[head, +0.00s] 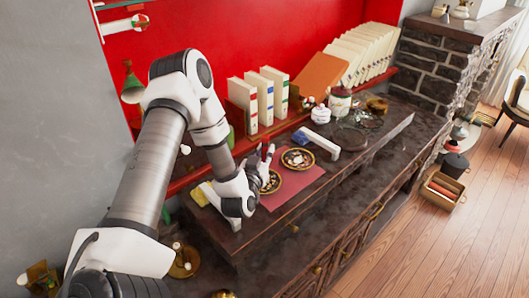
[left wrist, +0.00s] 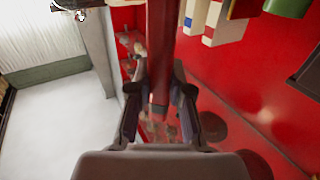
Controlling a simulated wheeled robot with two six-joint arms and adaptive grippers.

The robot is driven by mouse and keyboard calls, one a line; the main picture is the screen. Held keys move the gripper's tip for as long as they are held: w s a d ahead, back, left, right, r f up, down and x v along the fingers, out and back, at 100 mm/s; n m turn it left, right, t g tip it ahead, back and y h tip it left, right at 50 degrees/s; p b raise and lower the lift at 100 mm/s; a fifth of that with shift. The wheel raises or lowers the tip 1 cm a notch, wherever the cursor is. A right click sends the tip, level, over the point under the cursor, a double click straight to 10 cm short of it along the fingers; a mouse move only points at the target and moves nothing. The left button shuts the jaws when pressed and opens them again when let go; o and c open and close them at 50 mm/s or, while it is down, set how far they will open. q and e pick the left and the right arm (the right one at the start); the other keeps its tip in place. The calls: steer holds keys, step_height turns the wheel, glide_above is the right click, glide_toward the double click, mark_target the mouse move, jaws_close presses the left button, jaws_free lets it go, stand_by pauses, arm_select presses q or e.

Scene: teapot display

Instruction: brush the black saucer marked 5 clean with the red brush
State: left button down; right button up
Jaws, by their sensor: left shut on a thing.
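My left gripper (head: 262,162) is shut on the red brush (head: 265,149), whose red handle stands up between the fingers. In the left wrist view the brush (left wrist: 161,50) is a dark red bar between the two fingers (left wrist: 160,105). Two dark saucers with gold rims and pale bits on them sit on a red mat (head: 290,187). The nearer saucer (head: 273,189) is partly hidden by my gripper, and the farther saucer (head: 297,159) is in clear view. No number can be read on either. The brush's bristles cannot be made out. My right gripper is not in view.
A yellow and white thing (head: 199,194) lies left of my gripper. The mat's right part is bare.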

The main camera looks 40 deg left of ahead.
mark_target(266, 138)
arm_select(q)
steer(key=shift+s+a, duration=0.2)
steer(key=shift+a, duration=0.2)
steer(key=shift+s+d, duration=0.45)
steer(key=shift+d, duration=0.25)
steer(key=shift+w, duration=0.6)
step_height(266, 138, up, 6)
steer(key=p, duration=0.5)
steer(key=shift+r, duration=0.1)
